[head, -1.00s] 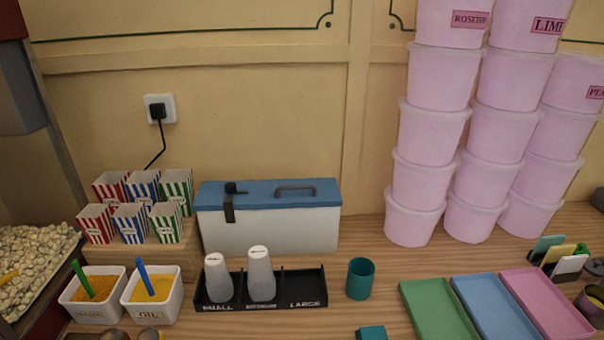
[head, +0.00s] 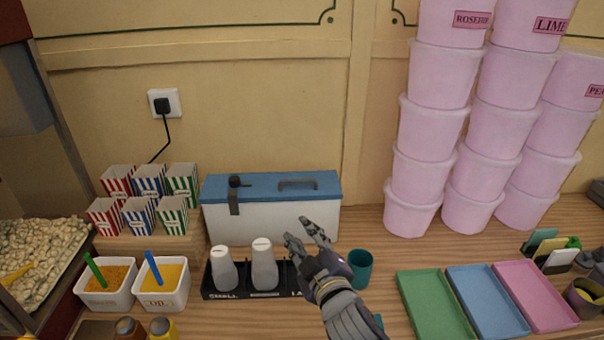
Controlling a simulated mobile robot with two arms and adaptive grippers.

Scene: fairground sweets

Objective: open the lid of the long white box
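The long white box (head: 262,228) stands against the back wall, left of centre. Its blue lid (head: 262,183) is shut, with a dark handle (head: 298,184) on top. A black latch (head: 235,198) hangs over the front near the left end, with a knob above it. My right gripper (head: 303,231) comes in from the bottom, in front of the box's right part. Its two fingers are spread apart and nothing shows between them. It is clear of the handle and latch in the picture. My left gripper is not in view.
A teal cup (head: 360,268) is right of the gripper. Striped cartons (head: 155,211) stand left of the box; tall pink tub stacks (head: 420,165) stand to the right.

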